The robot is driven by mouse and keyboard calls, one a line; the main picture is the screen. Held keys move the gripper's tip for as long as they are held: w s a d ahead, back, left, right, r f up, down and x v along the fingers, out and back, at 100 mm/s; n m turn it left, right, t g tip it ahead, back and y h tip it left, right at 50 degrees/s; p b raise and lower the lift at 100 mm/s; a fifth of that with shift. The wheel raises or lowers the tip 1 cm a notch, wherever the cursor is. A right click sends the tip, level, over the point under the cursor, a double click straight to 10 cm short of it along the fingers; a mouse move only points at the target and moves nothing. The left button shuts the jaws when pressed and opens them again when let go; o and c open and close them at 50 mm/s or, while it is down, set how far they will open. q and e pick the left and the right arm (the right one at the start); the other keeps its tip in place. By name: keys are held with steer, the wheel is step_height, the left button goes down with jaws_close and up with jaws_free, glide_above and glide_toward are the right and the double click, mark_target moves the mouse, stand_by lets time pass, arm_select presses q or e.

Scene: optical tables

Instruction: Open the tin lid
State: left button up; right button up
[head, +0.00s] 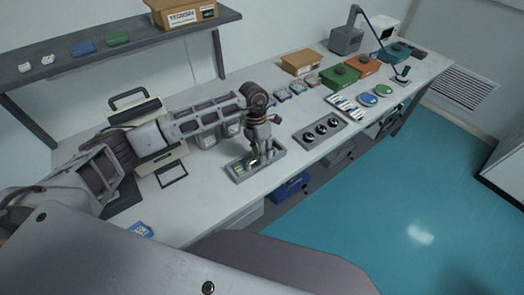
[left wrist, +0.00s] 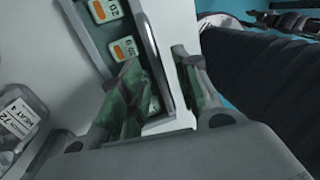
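A shallow grey metal tin or tray (head: 238,178) lies on the bench near its front edge. In the left wrist view its inside shows labelled items (left wrist: 124,48) with orange and white labels, and its bright rounded rim (left wrist: 152,50) runs lengthwise. I cannot make out a separate lid. My left gripper (head: 258,160) points down over the tin. In the left wrist view its two greenish fingers (left wrist: 163,85) stand apart on either side of the rim. I cannot tell whether they touch it. My right gripper is in neither view.
Grey labelled containers (head: 207,141) stand behind my left arm; a labelled one (left wrist: 18,122) shows at left in the wrist view. A grey panel with round black parts (head: 320,131) lies right of the tin. Orange (head: 363,66) and green boxes stand farther right. Blue floor is clear in front.

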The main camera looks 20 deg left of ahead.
arm_select(q)
steer(key=shift+c, duration=0.4)
jaws_close()
